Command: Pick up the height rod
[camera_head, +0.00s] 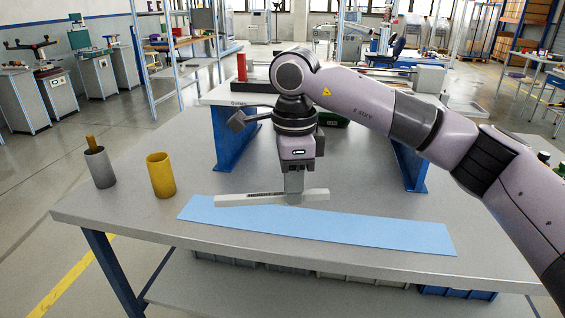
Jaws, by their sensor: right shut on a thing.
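The height rod (240,199) is a light grey bar with a dark marking along its side. It lies level, left to right, at the back edge of a blue mat (330,226) on the grey table. My right gripper (294,192) points straight down and is shut on the rod, right of its middle. The fingers hide a short part of the rod. I cannot tell whether the rod touches the mat or is just above it. My left gripper is not in view.
A yellow cup (161,175) and a grey cup (100,168) with a brown stick in it stand at the table's left. A raised platform on blue legs (234,141) stands behind my right gripper. The table's front left (130,208) is clear.

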